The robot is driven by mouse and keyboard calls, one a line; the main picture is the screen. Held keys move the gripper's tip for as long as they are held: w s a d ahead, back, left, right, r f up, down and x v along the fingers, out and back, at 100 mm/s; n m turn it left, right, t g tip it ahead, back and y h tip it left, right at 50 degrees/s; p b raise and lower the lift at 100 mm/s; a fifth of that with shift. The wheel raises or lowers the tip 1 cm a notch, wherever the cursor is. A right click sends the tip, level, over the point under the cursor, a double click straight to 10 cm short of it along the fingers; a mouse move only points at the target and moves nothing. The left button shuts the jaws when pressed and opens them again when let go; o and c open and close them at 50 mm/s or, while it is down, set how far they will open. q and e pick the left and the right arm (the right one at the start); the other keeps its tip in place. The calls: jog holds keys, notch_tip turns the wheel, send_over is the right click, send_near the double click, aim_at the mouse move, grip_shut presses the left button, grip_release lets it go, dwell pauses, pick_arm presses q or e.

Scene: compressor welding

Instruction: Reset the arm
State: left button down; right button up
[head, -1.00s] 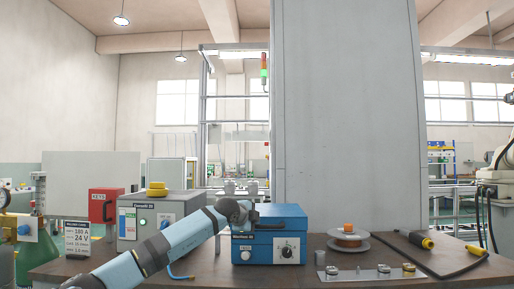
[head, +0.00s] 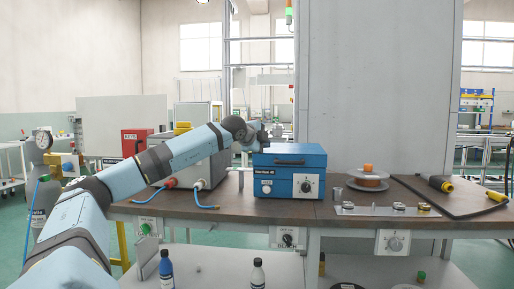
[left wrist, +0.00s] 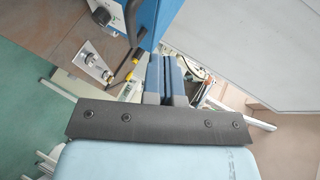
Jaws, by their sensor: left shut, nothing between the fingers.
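My left arm (head: 180,152) comes in from the left in the head view and reaches over the bench. Its dark left gripper (head: 262,137) is at the upper left of a blue box (head: 290,170) with a black handle and a dial. In the left wrist view the fingers of my left gripper (left wrist: 165,78) are together with nothing between them. Part of the blue box (left wrist: 147,22) shows beyond them. Whether the gripper touches the box is not clear. My right gripper is in neither view.
The brown bench (head: 345,225) carries a grey box (head: 200,172), an orange-topped spool (head: 368,178), a metal strip (head: 388,210) with small parts, and a black-and-yellow torch (head: 436,183). A grey column (head: 380,80) stands behind. Bottles (head: 166,270) stand below.

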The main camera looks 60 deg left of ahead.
pick_arm(q)
jog(key=shift+b+v, duration=1)
jog(key=shift+v, duration=1.2)
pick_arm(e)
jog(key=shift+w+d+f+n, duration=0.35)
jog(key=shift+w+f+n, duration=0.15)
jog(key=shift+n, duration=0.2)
pick_arm(q)
jog(key=shift+d+f, duration=0.15)
jog(key=shift+f, duration=0.1)
